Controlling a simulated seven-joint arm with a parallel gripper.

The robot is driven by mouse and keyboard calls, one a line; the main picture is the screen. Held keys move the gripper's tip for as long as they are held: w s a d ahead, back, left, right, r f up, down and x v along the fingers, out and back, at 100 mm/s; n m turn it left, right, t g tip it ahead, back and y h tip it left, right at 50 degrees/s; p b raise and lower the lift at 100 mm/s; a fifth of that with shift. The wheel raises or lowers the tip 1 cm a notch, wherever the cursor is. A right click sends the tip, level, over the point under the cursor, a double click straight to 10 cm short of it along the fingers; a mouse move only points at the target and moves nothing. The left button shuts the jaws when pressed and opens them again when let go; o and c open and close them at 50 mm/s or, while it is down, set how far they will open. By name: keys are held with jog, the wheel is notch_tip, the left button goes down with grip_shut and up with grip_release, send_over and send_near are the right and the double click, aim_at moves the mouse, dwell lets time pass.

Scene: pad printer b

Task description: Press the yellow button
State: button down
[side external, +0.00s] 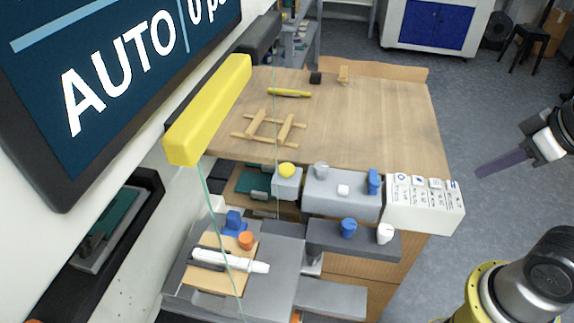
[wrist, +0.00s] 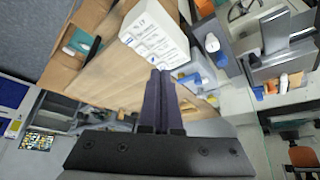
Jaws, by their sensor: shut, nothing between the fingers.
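The yellow button (side external: 286,170) is a round dome on top of a small grey box (side external: 287,186), near the front edge of the wooden table in the side external view. I cannot make it out with certainty in the wrist view. My gripper (side external: 482,173) is at the right of the side external view, in the air past the table's right edge and well apart from the button. Its dark fingers (wrist: 160,76) are together and empty in the wrist view, pointing towards the white box with printed labels (wrist: 154,33).
The white labelled box (side external: 425,206) stands between my gripper and the button. Beside it is a grey panel (side external: 338,195) with a blue switch (side external: 374,181). Blue (side external: 348,228) and white (side external: 385,233) knobs stand in front. A yellow bar (side external: 210,108) hangs left. The table's right side is clear.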

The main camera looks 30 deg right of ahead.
jog(key=w+r+t+h, duration=0.1)
jog(key=w+r, duration=0.2)
jog(key=w, duration=0.3)
jog(key=w+r+n+t+h, duration=0.1)
jog(key=w+r, duration=0.2)
jog(key=w, duration=0.3)
jog(key=w+r+t+h, duration=0.1)
jog(key=w+r, duration=0.2)
jog(key=w, duration=0.3)
jog(key=n+y, duration=0.3)
jog(key=n, duration=0.4)
send_over(291, 171)
notch_tip(291, 171, down, 8)
jog(key=shift+w+f+t, duration=0.1)
jog(key=shift+f+t, duration=0.1)
jog(key=shift+t, duration=0.1)
jog(key=shift+f+h, duration=0.1)
jog(key=shift+h, duration=0.2)
jog(key=shift+f, duration=4.3)
